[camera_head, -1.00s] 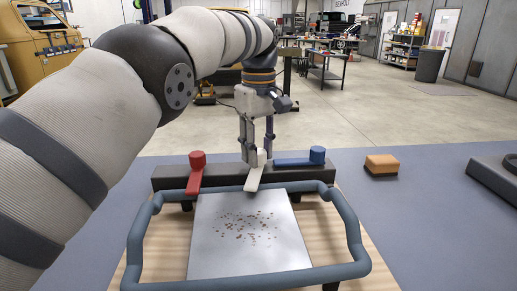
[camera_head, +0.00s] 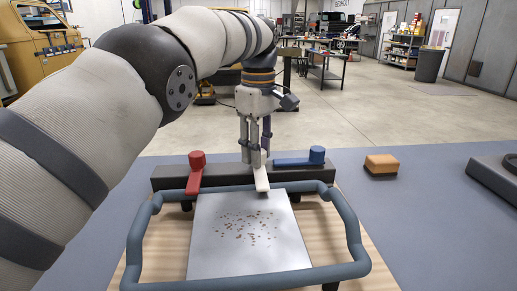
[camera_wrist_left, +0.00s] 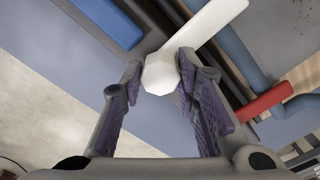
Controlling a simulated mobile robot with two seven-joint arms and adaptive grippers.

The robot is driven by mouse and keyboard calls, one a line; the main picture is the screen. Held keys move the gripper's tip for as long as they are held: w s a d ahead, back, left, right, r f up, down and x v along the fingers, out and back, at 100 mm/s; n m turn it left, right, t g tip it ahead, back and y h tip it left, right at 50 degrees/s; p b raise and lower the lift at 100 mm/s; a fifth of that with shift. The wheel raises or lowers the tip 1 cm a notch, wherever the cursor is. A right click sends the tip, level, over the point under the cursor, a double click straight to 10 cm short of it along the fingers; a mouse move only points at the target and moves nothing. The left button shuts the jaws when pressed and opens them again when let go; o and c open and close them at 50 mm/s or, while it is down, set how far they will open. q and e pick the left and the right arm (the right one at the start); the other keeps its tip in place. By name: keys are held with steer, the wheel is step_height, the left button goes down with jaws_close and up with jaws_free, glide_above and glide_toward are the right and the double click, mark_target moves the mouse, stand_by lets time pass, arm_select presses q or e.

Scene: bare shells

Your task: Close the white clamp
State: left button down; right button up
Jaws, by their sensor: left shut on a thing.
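The white clamp (camera_head: 263,181) sits mid-way along the dark bar (camera_head: 225,176), its lever pointing forward over the bar's front edge toward the metal plate (camera_head: 245,240). My left gripper (camera_head: 255,160) comes down from behind and is shut on its knob, which the fingers mostly hide in the head view. In the left wrist view the white clamp's faceted knob (camera_wrist_left: 160,76) lies between the fingertips (camera_wrist_left: 159,80) of the gripper, with the lever running up and right. My right gripper is not in view.
A red clamp (camera_head: 196,173) stands left on the bar, its lever pointing forward. A blue clamp (camera_head: 305,159) stands right, its lever lying along the bar. A grey tube frame (camera_head: 355,240) surrounds the plate. An orange-topped block (camera_head: 381,164) lies on the table to the right.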

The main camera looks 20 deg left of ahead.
arm_select(q)
steer(key=c, duration=1.2)
jaws_free()
